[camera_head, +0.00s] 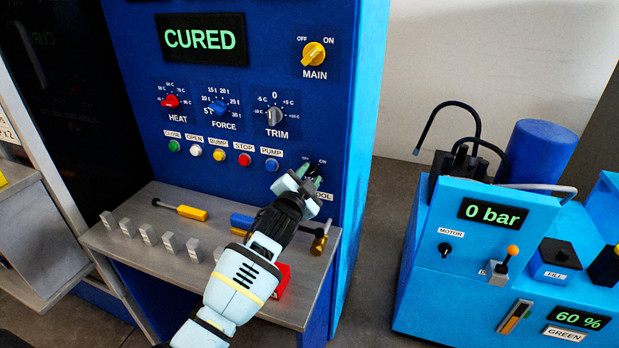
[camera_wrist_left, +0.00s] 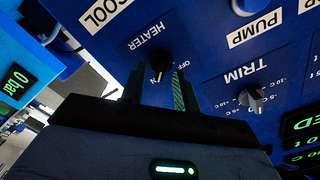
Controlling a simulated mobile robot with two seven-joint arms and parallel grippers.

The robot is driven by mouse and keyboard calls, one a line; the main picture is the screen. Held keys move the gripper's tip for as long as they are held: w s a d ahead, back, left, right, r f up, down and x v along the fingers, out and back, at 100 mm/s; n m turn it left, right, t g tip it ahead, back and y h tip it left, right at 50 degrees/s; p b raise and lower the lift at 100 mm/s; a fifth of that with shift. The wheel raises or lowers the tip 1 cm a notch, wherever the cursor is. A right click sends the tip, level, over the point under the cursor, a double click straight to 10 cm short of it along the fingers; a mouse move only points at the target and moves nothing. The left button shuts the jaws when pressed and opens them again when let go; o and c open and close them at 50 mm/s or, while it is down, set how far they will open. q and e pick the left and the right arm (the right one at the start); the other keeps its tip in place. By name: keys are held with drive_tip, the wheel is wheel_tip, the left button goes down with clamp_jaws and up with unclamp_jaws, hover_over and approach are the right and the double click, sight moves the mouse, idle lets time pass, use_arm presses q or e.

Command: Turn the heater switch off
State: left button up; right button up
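The heater switch is a small black knob (camera_wrist_left: 161,62) on the blue panel, marked HEATER, OFF and ON. In the wrist view its pointer appears to lie toward ON. In the head view the knob (camera_head: 314,168) is mostly hidden by my left gripper (camera_head: 307,179). In the wrist view the two dark fingers of my left gripper (camera_wrist_left: 158,88) stand apart, one on each side of the knob in the picture, with nothing held. I cannot tell whether they touch it. My right gripper is not in view.
The COOL label, the PUMP button (camera_head: 272,165) and the TRIM knob (camera_head: 275,117) are near the heater switch. Below, a grey shelf (camera_head: 150,235) holds small grey blocks and a yellow-handled tool (camera_head: 188,212). A light-blue machine (camera_head: 480,265) stands at the right.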

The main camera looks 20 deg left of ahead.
use_arm(q)
drive_tip(key=shift+w, duration=0.1)
clamp_jaws()
idle(0.3)
